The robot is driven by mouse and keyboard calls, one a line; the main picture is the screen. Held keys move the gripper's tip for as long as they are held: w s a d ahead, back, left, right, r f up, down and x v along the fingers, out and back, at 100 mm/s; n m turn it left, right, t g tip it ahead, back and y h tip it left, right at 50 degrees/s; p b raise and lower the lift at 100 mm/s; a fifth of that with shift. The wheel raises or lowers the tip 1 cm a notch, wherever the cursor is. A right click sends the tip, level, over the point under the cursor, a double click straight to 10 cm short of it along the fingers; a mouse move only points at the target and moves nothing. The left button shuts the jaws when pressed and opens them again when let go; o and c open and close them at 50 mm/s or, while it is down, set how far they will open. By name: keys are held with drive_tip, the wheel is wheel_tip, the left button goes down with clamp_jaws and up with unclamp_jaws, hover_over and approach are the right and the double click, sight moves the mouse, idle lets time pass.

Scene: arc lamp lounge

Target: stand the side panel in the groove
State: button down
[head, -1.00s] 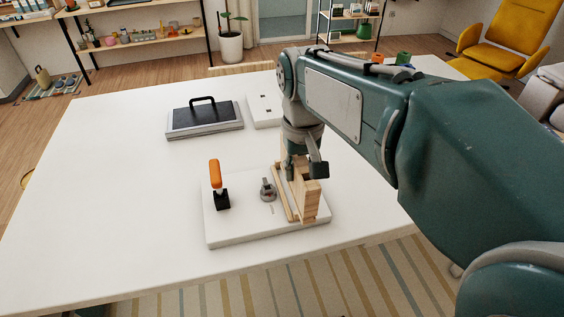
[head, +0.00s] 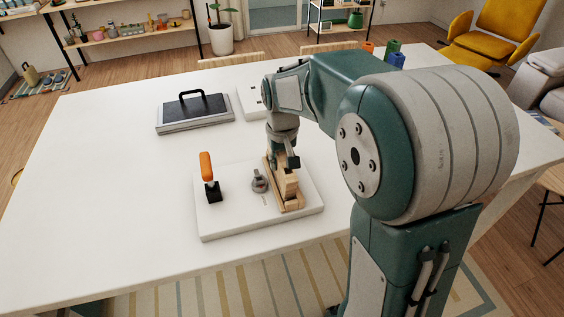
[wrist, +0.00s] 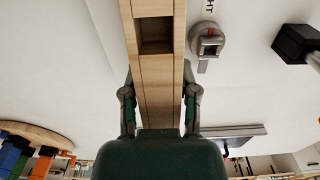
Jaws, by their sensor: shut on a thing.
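The side panel (head: 291,187) is a light wooden board standing on edge on the white base board (head: 225,222). Wooden rails (head: 270,187) run alongside it, and the panel appears to stand between them. Whether its lower edge is fully down cannot be seen. My gripper (head: 285,162) is over the panel's far part, shut on it. In the wrist view my gripper (wrist: 160,108) has a finger on each side of the wooden panel (wrist: 158,92). A dark square recess (wrist: 155,36) shows in the wood ahead of the fingers.
A grey round fitting (head: 259,180) and an orange-handled clamp (head: 206,168) stand on the board, left of the panel. Behind are a black-handled grey case (head: 195,112) and a white plate (head: 250,100). Coloured blocks (head: 391,48) lie far right. The table's left side is clear.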

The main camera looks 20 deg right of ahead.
drive_tip(key=shift+c, duration=1.8)
unclamp_jaws()
drive_tip(key=shift+s+f, duration=0.15)
drive_tip(key=shift+f, duration=0.25)
drive_tip(key=shift+a+r, duration=0.1)
wheel_tip(320, 180, up, 12)
drive_tip(key=shift+f, duration=0.2)
drive_tip(key=shift+r, duration=0.2)
drive_tip(key=shift+s+r, duration=0.25)
drive_tip(key=s+f+t, duration=0.2)
drive_tip(key=s+t, duration=0.3)
drive_tip(key=s, duration=1.4)
drive_tip(key=shift+s+f, duration=0.25)
drive_tip(key=shift+f, duration=0.1)
